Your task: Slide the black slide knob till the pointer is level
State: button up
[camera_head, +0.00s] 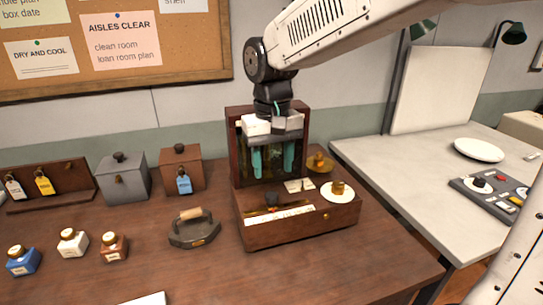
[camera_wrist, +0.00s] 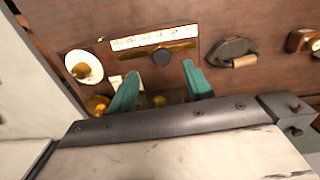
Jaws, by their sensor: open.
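The wooden balance box (camera_head: 300,230) stands on the brown table with an upright dark back panel. My gripper (camera_head: 273,174) is open, with teal fingers pointing down in front of the back panel, apart from the knob. A white pan (camera_head: 338,194) holds a brass weight (camera_head: 338,187). I cannot make out the pointer; my gripper covers part of the back panel.
A brass dish (camera_head: 320,163) is at the box's right rear. An iron with a wooden handle (camera_head: 193,230) stands to the left. Grey (camera_head: 124,177) and brown (camera_head: 182,168) boxes and several ink bottles (camera_head: 72,242) are further left. The table's front right is clear.

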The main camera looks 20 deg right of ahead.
aim_at(272, 195)
jog(key=shift+m, duration=0.3)
jog(key=shift+w+f, duration=0.2)
jog(key=shift+f, duration=2)
jog(key=shift+w+f, duration=0.15)
jog(key=shift+f, duration=2.05)
jog(key=c, duration=0.7)
